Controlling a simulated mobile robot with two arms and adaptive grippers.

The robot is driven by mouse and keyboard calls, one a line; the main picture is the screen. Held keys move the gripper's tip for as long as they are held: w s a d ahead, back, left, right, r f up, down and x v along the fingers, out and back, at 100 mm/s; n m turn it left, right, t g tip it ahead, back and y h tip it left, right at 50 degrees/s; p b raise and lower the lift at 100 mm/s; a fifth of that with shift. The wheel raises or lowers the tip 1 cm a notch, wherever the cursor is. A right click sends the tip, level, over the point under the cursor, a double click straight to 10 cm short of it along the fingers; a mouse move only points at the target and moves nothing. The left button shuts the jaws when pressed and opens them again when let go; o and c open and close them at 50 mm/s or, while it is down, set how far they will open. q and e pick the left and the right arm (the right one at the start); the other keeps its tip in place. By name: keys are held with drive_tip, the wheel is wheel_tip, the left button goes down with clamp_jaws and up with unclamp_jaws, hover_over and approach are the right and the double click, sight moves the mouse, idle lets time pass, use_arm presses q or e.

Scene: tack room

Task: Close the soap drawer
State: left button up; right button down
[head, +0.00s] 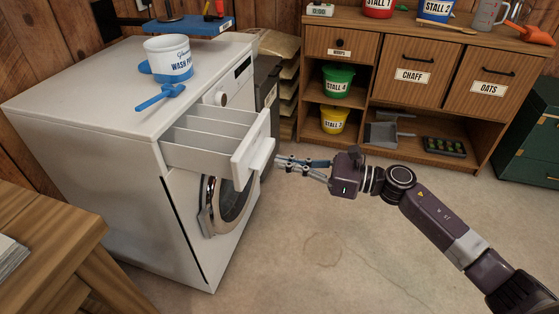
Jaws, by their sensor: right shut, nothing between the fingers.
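The soap drawer (216,142) is a white drawer with compartments at the top front of the white washing machine (95,120). It is pulled out, and its front panel stands well clear of the machine's face. My right gripper (280,163) is shut and empty, its fingertips pointing left just beside the drawer's front handle. From this view I cannot tell whether the fingertips touch the handle. My left gripper is not in view.
A white wash tub (168,59) and a blue scoop (160,96) sit on the machine. The round door (227,205) is below the drawer. A wooden table (65,255) is at left. A wooden cabinet (420,75) stands behind. The floor (330,250) in front is clear.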

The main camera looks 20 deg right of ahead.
sight(205, 146)
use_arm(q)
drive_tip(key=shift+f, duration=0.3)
use_arm(e)
drive_tip(key=shift+x, duration=0.75)
drive_tip(key=shift+a, duration=0.1)
